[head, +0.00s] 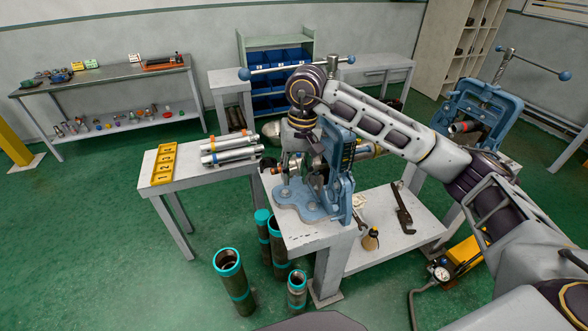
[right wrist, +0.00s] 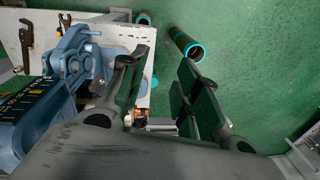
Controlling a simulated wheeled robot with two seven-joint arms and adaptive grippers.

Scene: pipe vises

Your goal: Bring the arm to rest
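My right arm reaches in from the right in the head view. Its gripper (head: 297,172) hangs beside the near blue pipe vise (head: 342,185), partly hidden among the vise's parts. In the right wrist view the two dark fingers of my right gripper (right wrist: 162,85) are spread apart with nothing held between them. The blue vise (right wrist: 72,62) stands close on the left of the fingers there; I cannot tell whether they touch. My left gripper is not in view.
A second blue vise (head: 482,108) stands behind my right arm. Silver pipes (head: 230,150) and a yellow tray (head: 164,164) lie on the side table. Several teal-ended pipes (head: 232,280) stand on the floor. A wrench (head: 402,208) lies on the lower shelf. Floor at left is clear.

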